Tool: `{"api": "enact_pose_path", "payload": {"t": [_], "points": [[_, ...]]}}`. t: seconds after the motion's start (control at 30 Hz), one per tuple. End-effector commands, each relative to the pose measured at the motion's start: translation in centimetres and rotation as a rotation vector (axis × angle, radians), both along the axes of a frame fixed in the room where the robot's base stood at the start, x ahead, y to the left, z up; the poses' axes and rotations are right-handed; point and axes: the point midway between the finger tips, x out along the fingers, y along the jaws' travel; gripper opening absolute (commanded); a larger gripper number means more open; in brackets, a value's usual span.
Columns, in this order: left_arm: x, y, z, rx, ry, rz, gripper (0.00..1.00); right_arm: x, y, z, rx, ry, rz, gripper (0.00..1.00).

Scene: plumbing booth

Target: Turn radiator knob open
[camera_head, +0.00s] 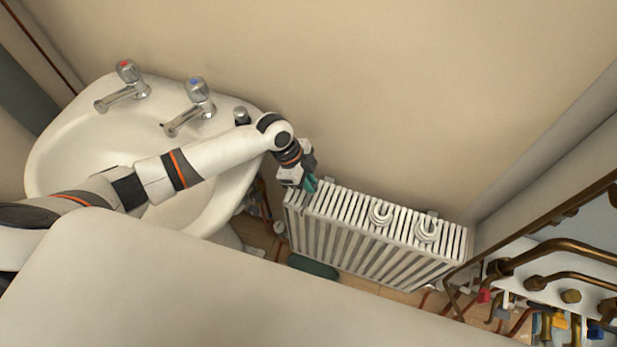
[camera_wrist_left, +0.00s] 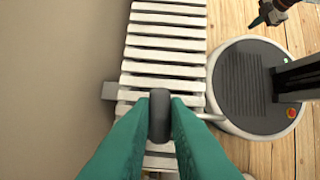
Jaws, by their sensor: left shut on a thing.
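The white ribbed radiator (camera_head: 375,245) stands against the wall, and its slats (camera_wrist_left: 165,45) fill the middle of the left wrist view. My left gripper (camera_head: 311,184) is at the radiator's left end, near its top. In the left wrist view its green fingers are shut on a dark grey, rounded, knob-like piece (camera_wrist_left: 159,115) over the slats. I cannot tell from the frames whether this is the radiator knob; the fingers hide its sides. A small pale round fitting (camera_head: 280,228) sits low beside the radiator's left end. My right gripper (camera_wrist_left: 268,14) seems to show, dark and small, over the floor.
A white washbasin (camera_head: 60,150) with two taps is left of the radiator. Two white round pieces (camera_head: 381,213) (camera_head: 427,231) sit on the radiator's top. Copper pipes and valves (camera_head: 560,250) are at the right. My base (camera_wrist_left: 250,85) stands close to the radiator.

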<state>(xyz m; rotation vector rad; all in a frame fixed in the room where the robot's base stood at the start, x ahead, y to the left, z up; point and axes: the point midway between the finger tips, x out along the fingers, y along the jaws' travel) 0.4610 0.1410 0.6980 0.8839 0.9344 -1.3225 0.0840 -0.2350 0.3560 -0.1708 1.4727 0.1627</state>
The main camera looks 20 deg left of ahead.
Motion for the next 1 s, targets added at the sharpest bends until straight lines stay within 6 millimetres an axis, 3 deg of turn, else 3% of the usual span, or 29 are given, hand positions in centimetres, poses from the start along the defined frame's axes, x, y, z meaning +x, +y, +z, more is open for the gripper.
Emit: {"api": "enact_pose_path", "payload": {"t": [0.5, 1.0], "points": [[-0.4, -0.2, 0.7, -0.001, 0.004, 0.447, 0.00, -0.1, 0.0, 7.1, 0.000, 0.001, 0.000, 0.00], [-0.6, -0.5, 0.6, -0.001, 0.004, 0.923, 0.00, 0.0, 0.0, 13.0, 0.000, 0.001, 0.000, 0.00]]}}
